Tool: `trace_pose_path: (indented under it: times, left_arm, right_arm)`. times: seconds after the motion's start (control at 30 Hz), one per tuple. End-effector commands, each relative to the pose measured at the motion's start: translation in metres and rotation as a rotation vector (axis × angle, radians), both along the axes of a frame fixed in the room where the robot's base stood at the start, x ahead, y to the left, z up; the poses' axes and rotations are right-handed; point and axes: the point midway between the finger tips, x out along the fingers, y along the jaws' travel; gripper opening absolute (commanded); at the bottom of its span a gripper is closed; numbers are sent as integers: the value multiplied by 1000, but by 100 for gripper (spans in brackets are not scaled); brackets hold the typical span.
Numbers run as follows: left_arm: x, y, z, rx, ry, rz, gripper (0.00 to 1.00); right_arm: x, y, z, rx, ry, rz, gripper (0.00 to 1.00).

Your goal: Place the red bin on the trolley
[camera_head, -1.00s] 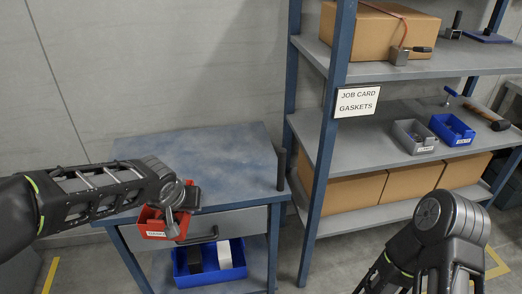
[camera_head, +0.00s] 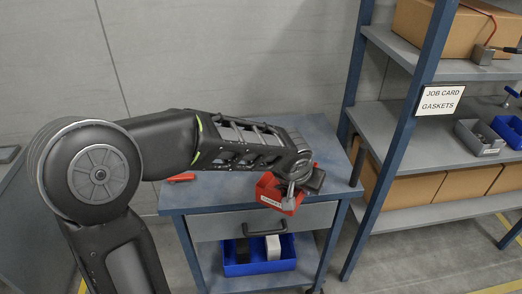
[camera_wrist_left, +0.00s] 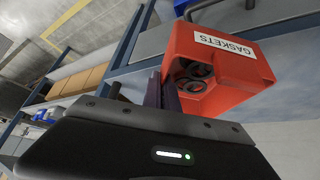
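The red bin (camera_head: 270,190) carries a white label and hangs at the front edge of the trolley (camera_head: 321,133), above its drawer handle. The bin looks tilted. My left gripper (camera_head: 298,188) is at the bin's right side. In the left wrist view, its dark fingers (camera_wrist_left: 163,93) are shut on a wall of the red bin (camera_wrist_left: 238,72), which is labelled GASKETS and has black rings inside. Whether the bin touches the trolley top cannot be told. My right gripper is out of view.
A red-handled item (camera_head: 182,178) lies on the trolley top's left. A dark post (camera_head: 357,166) stands at its right edge. A blue bin (camera_head: 259,266) sits on the lower shelf.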

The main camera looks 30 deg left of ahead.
Motion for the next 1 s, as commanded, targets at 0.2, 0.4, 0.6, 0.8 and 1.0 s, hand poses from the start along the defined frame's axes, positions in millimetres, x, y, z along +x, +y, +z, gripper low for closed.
trace_pose_path:
  times: [0.2, 0.4, 0.6, 0.8, 1.0]
  left_arm:
    - [18, 24, 10, 8, -2, 37, 0]
    - [60, 99, 34, 19, 3, 131, 0]
    - [90, 194, 56, 13, 6, 219, 0]
    - [97, 246, 67, 3, 0, 255, 0]
    - [98, 251, 68, 2, -2, 256, 0]
  right_arm:
    - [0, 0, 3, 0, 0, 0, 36]
    - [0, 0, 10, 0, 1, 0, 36]
    - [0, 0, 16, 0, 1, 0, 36]
    - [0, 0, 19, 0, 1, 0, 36]
    - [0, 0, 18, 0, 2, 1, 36]
